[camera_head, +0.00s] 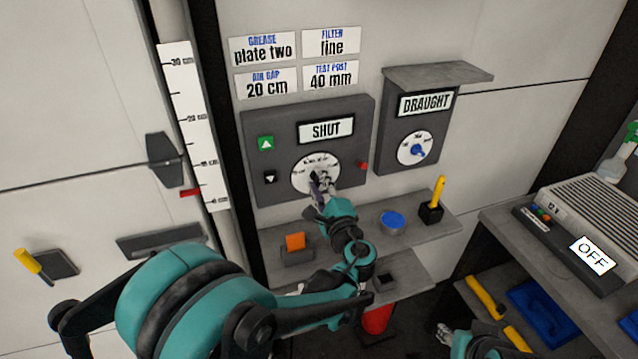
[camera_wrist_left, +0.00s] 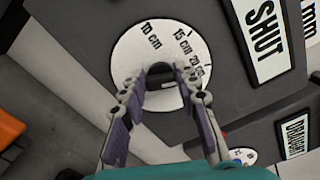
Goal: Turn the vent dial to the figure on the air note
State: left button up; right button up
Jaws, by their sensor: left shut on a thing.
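The air note (camera_head: 267,84) on the wall reads "AIR GAP 20 cm". The round white vent dial (camera_head: 305,178) is on the grey panel below the notes, under a "SHUT" display (camera_head: 326,130). In the left wrist view the dial (camera_wrist_left: 125,60) shows 10 cm, 15 cm and 20 cm marks. My left gripper (camera_head: 319,178) is at the middle of the dial, shut on its knob; its fingers (camera_wrist_left: 158,95) cover most of the knob, so I cannot tell where it points. My right gripper (camera_head: 443,332) is low at the bottom edge, mostly out of sight.
A green up button (camera_head: 266,143), black down button (camera_head: 270,178) and red lamp (camera_head: 363,165) flank the dial. A DRAUGHT box (camera_head: 400,140) with a blue knob is to the right. The shelf below holds an orange block (camera_head: 295,242) and a blue button (camera_head: 392,218).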

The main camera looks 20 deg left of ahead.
pick_arm(q)
jog(key=o, duration=1.2)
jog(key=shift+c, duration=0.2)
jog(key=v, duration=1.2)
